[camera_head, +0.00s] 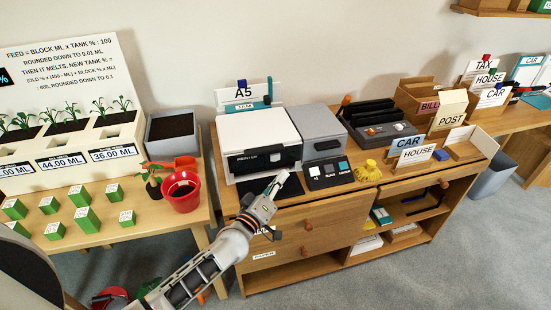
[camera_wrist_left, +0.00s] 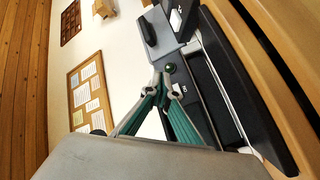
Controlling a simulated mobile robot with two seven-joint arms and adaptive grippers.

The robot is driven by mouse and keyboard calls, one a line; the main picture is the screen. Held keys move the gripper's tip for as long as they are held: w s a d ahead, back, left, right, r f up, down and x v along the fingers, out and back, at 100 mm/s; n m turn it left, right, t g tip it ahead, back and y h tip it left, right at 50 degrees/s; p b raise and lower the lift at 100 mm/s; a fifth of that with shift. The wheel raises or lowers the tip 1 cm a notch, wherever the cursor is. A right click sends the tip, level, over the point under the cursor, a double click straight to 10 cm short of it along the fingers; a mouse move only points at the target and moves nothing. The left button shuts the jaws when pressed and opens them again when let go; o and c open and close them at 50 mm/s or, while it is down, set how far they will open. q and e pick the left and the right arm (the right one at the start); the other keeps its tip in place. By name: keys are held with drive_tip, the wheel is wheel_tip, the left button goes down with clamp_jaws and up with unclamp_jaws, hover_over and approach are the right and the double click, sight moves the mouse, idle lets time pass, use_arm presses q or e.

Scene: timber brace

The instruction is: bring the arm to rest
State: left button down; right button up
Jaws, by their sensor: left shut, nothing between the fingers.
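My left gripper (camera_head: 279,181) reaches in from the lower left of the head view. Its fingertips are in front of the black-and-white printer (camera_head: 262,143), near its lower front edge. In the left wrist view my left gripper (camera_wrist_left: 167,80) shows its two green-and-grey fingers closed together at the tips, holding nothing. The dark front of the printer (camera_wrist_left: 210,75) lies just beyond, with a small green button close to the fingertips. I cannot tell whether the fingertips touch it. My right gripper does not show.
A wooden cabinet (camera_head: 316,225) with a drawer and shelves carries the printer, a dark keypad (camera_head: 328,173) and a yellow dome-shaped object (camera_head: 370,170). A red pot (camera_head: 181,190) stands to the left on the planter table (camera_head: 150,225). Open floor lies in front.

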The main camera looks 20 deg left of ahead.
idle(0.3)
use_arm(q)
drive_tip(key=s+d+f+m+g+h, duration=0.1)
drive_tip(key=s+d+f+m+g, duration=0.1)
drive_tip(key=s+f+m, duration=0.5)
drive_tip(key=s+d+f+m+g, duration=0.15)
drive_tip(key=s+f, duration=0.35)
drive_tip(key=s, duration=0.6)
drive_tip(key=s+a+f+m+g+y, duration=0.1)
drive_tip(key=s+a+f+g, duration=0.1)
drive_tip(key=s, duration=0.4)
drive_tip(key=s+a+f+m+g+y, duration=0.1)
drive_tip(key=s+a+f+m+g, duration=0.1)
drive_tip(key=s+f, duration=0.2)
drive_tip(key=shift+s+a, duration=0.3)
drive_tip(key=shift+s, duration=0.95)
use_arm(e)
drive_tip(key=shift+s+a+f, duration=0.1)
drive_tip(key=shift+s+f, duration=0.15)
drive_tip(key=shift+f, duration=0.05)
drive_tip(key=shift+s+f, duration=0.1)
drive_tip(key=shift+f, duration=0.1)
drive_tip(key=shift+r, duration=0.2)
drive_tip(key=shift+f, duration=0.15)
